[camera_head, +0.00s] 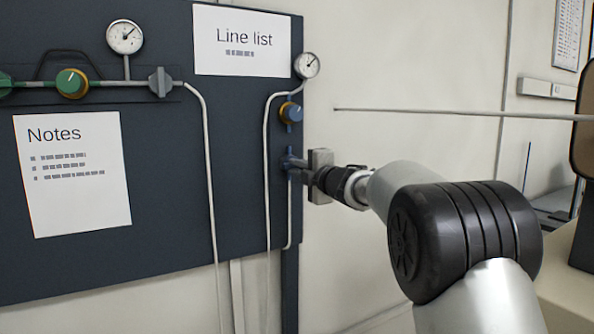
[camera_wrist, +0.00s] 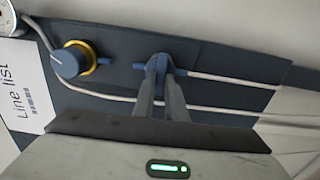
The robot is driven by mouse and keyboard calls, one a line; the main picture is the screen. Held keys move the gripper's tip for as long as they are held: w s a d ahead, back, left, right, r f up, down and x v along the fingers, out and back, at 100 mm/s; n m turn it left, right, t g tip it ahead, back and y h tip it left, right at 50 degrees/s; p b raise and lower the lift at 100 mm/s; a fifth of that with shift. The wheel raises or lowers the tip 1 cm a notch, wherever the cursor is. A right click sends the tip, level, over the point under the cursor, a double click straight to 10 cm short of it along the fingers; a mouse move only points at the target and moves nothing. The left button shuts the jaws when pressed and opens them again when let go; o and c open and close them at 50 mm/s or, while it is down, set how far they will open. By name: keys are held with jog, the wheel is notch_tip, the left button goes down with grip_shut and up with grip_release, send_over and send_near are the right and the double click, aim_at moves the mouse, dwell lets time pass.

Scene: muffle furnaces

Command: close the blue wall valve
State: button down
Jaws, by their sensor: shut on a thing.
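A blue valve handle (camera_wrist: 157,64) sits on the thin line at the right edge of the dark blue panel; in the head view it shows at the panel's edge (camera_head: 290,161). My gripper (camera_wrist: 160,82) is shut on this handle, one finger on each side, and it also reaches the handle in the head view (camera_head: 300,166). The fingers hide part of the handle. A round blue knob with a gold ring (camera_head: 291,112) is on the same line above the handle. The knob also shows left of my fingers in the wrist view (camera_wrist: 70,64), apart from them.
A pressure gauge (camera_head: 307,65) is above the knob. Thin pale tubes (camera_head: 266,180) run down the panel beside the handle. A "Line list" sheet (camera_head: 243,42) and a "Notes" sheet (camera_head: 72,172) are on the panel. A green-knobbed line (camera_head: 72,83) is at left.

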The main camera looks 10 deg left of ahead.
dwell(0.3)
jog(key=c, duration=1.8)
grip_release()
jog(key=shift+s, duration=0.1)
jog(key=v, duration=1.7)
jog(key=shift+s+d, duration=0.1)
jog(key=shift+d, duration=0.05)
